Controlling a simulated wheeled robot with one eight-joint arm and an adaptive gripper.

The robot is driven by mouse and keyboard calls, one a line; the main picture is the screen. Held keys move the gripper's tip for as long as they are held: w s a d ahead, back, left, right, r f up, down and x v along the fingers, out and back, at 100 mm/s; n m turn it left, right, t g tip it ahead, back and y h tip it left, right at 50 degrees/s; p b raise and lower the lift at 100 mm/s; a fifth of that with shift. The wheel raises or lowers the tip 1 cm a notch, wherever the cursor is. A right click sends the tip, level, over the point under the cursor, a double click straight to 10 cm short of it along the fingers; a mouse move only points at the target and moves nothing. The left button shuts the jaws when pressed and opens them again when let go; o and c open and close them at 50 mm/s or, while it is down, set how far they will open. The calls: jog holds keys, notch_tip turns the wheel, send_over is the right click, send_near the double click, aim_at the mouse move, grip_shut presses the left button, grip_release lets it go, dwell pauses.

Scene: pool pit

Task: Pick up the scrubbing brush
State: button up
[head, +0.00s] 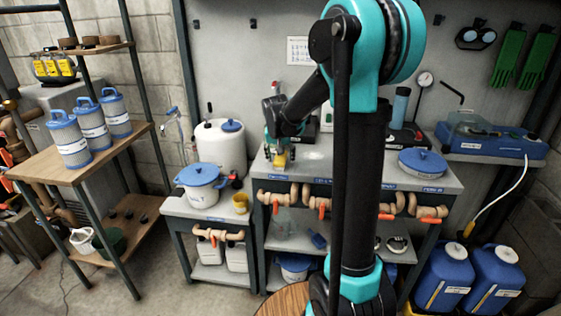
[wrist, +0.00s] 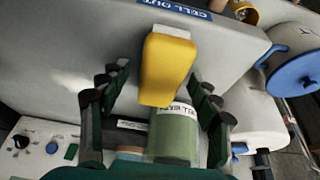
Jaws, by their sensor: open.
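A yellow, rounded block with a pale end, which looks like the scrubbing brush (wrist: 168,68), lies near the front edge of the grey bench in the wrist view. In the head view the yellow brush (head: 281,160) shows just below my gripper (head: 277,140), at the bench's left part. In the wrist view my gripper (wrist: 160,80) is open, with dark fingers on either side of the brush. Nothing is held. Whether a finger touches the brush cannot be told.
A green labelled jar (wrist: 175,135) stands close behind the brush, between the fingers. A blue-lidded white pot (head: 203,187) and yellow mug (head: 240,203) stand on the lower left stand.

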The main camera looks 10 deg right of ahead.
aim_at(280, 156)
jog(key=shift+f, duration=0.15)
dwell(0.3)
jog(key=c, duration=1.4)
notch_tip(280, 156, up, 20)
jog(key=shift+r, duration=0.25)
